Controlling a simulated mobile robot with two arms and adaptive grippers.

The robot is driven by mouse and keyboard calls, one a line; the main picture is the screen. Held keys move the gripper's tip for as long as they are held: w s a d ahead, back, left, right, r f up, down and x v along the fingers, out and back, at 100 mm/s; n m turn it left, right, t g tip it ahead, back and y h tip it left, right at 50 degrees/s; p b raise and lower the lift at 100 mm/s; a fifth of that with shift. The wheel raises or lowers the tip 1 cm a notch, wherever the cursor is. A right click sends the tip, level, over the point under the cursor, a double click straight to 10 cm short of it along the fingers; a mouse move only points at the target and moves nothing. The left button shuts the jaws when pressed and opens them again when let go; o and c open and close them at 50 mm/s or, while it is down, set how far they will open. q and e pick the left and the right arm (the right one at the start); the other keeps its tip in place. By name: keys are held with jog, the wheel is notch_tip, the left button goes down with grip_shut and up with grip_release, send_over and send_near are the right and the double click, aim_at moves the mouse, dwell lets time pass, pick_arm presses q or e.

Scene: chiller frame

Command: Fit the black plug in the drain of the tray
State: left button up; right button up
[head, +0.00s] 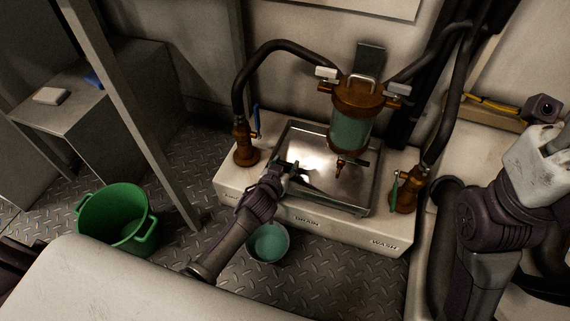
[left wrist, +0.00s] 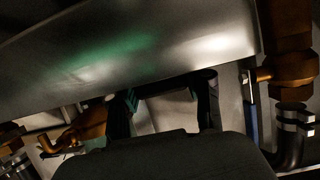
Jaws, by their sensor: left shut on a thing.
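The metal tray (head: 352,200) sits in the pale base, below the green glass strainer. My left gripper (head: 296,174) reaches over the tray's front left part, low above its floor. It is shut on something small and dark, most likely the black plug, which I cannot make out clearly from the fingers. In the left wrist view, the fingers of my left gripper (left wrist: 164,98) stand apart, close to a shiny metal surface; the plug is not distinct there. The drain hole is not visible. My right arm is at the right, but its gripper is not in view.
Brass valves stand on the left (head: 245,145) and right (head: 405,190), with dark hoses. A teal bowl (head: 268,243) and a green bucket (head: 115,217) stand on the floor.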

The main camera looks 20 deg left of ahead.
pick_arm(q)
jog(key=shift+f, duration=0.1)
jog(key=o, duration=1.2)
jog(key=v, duration=1.2)
